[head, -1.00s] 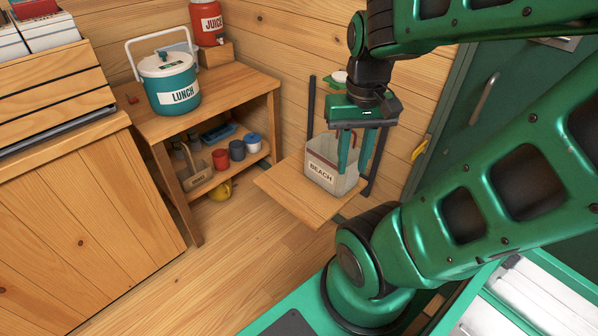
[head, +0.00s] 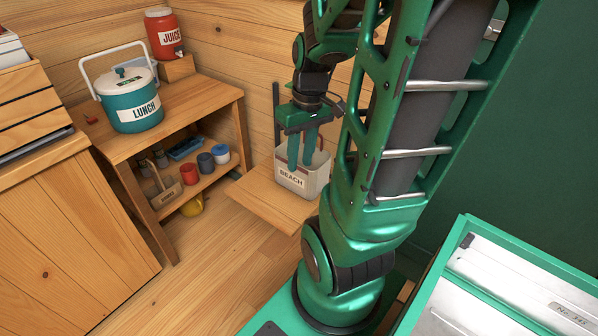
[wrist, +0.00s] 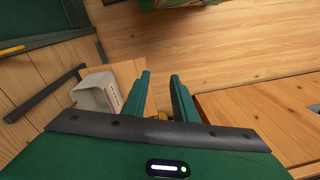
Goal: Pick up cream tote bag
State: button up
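The cream tote bag (head: 290,182), marked BEACH, stands upright on a small wooden fold-out shelf (head: 258,203) against the wall. My gripper (head: 301,166) points down at the bag in the head view, its two green fingers apart and overlapping the bag's top. In the wrist view the bag (wrist: 97,93) lies to the left of the open fingers (wrist: 160,95), with nothing between them. The bag looks apart from the fingers there. Part of the bag's right side is close to my arm in the head view.
A wooden bench (head: 190,105) holds the teal LUNCH cooler (head: 132,100); the red JUICE cooler (head: 163,35) sits on a block behind. Cups and a caddy fill its lower shelf. A dark upright bar (head: 276,115) stands behind the bag. Floor in front is clear.

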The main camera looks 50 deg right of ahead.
jog(key=w+d+f+n+t+y, duration=0.2)
jog(key=w+d+f+n+t, duration=0.15)
jog(key=w+f, duration=0.3)
jog(key=w+d+f+n+t+y, duration=0.1)
jog(key=w+d+f+n+t, duration=0.1)
jog(key=w+d+f, duration=0.4)
jog(key=d+f+t+h, duration=0.1)
jog(key=d+f+t, duration=0.1)
jog(key=d, duration=0.2)
jog(key=w+d+f+m+t+h, duration=0.1)
jog(key=d+f+t, duration=0.1)
jog(key=d+t, duration=0.1)
jog(key=d+f+m+t+h, duration=0.1)
jog(key=d+f+t, duration=0.1)
jog(key=d, duration=0.4)
jog(key=shift+w+f, duration=0.25)
jog(key=shift+f, duration=0.25)
notch_tip(320, 180, down, 8)
jog(key=shift+r, duration=0.1)
jog(key=x, duration=0.7)
jog(key=shift+w, duration=0.25)
grip_shut()
